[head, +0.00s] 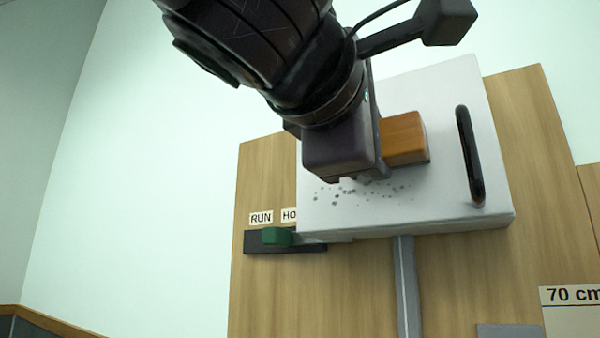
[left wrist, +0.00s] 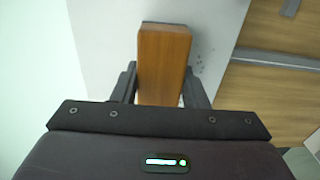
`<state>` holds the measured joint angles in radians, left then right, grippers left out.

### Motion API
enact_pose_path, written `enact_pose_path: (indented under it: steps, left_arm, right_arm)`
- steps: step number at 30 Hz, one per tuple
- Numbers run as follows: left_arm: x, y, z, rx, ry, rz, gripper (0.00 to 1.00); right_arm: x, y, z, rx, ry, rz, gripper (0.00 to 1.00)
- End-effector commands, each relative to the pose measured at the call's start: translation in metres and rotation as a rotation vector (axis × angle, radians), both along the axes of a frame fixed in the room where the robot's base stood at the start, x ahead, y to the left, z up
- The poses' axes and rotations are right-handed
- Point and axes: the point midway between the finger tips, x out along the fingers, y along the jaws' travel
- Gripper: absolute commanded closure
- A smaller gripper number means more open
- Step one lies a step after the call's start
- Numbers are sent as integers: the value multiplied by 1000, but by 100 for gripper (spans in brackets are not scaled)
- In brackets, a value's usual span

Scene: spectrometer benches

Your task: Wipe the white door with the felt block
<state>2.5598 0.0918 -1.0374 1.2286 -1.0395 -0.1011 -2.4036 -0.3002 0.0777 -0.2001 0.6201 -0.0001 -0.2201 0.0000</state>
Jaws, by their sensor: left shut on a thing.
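The white door (head: 455,215) is the front of a box on the wooden panel, with a black vertical handle (head: 470,157) at its right side. Several dark specks (head: 360,192) mark its lower left part. My left gripper (head: 375,150) is in front of the door and shut on the felt block (head: 404,138), whose orange-brown wooden body shows beyond the gripper. In the left wrist view the block (left wrist: 163,65) sits between the two fingers, with the door (left wrist: 110,45) behind it. My right gripper is not in view.
A green slider knob (head: 277,236) sits in a dark slot below the RUN label (head: 261,217), left of the door. A grey vertical strip (head: 407,285) runs below the door. A "70 cm" sign (head: 572,296) is at lower right.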

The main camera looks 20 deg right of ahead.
Motion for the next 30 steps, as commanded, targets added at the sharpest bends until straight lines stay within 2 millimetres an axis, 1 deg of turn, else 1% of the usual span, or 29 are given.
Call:
enact_pose_path:
  steps: [3,6,16,20,30]
  left_arm:
    - [-10,-8,0,3,-3,-2,78]
    - [-16,-12,0,1,-2,-1,78]
    - [-17,-13,0,0,0,0,78]
    - [-22,-7,0,0,-1,1,78]
    - [-43,20,0,-2,-1,0,78]
  right_arm:
    - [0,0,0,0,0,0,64]
    - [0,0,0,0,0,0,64]
    - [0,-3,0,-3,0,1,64]
    - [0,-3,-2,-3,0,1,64]
    - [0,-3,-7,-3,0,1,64]
